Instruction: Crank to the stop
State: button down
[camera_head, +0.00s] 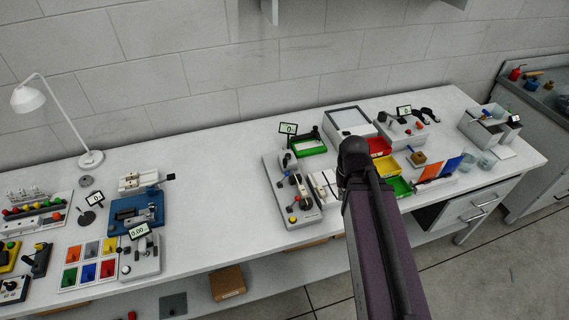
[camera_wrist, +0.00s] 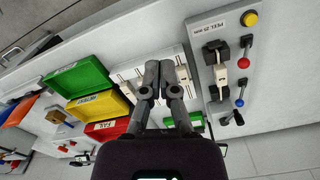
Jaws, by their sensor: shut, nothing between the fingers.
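My gripper (camera_wrist: 165,72) is shut and empty in the wrist view, its fingers over a white slotted plate (camera_wrist: 128,74). To its right is a grey fixture (camera_wrist: 218,62) labelled "PEEL 25 mm". It carries a yellow button, a red-knobbed lever (camera_wrist: 246,58), dark clamp blocks, a blue knob (camera_wrist: 239,103) and a black handle (camera_wrist: 238,118) at its lower end. I cannot tell for certain which part is the crank. The gripper is apart from the fixture. In the head view the fixture (camera_head: 306,219) stands left of my arm; my gripper is not clearly seen there.
Green, yellow and red bins (camera_wrist: 76,76) lie left of the fingers in the wrist view. A small display (camera_head: 288,128) stands behind the fixture. A lidded white box (camera_head: 349,121) is at the back. Bench space (camera_head: 220,180) left of the fixture is clear.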

jog(key=c, duration=0.9)
grip_release()
jog(key=shift+w, duration=0.1)
jog(key=shift+c, duration=0.2)
jog(key=o, duration=0.3)
jog(key=shift+w+a+r, duration=0.2)
jog(key=shift+w, duration=0.15)
jog(key=shift+o, duration=0.3)
jog(key=w+a+r+n+p, duration=0.3)
jog(key=w+a, duration=0.2)
jog(key=w, duration=0.4)
jog(key=shift+w+a+r+p, duration=0.15)
jog(key=shift+a+r+p, duration=0.05)
jog(key=shift+a+p, duration=0.2)
notch_tip(320, 180, up, 4)
jog(key=n+p, duration=0.4)
send_over(285, 159)
jog(key=shift+f, duration=0.2)
jog(key=shift+f+b, duration=0.25)
jog(key=shift+b, duration=0.25)
notch_tip(285, 159, down, 13)
jog(key=b, duration=1.3)
jog(key=shift+f, duration=0.15)
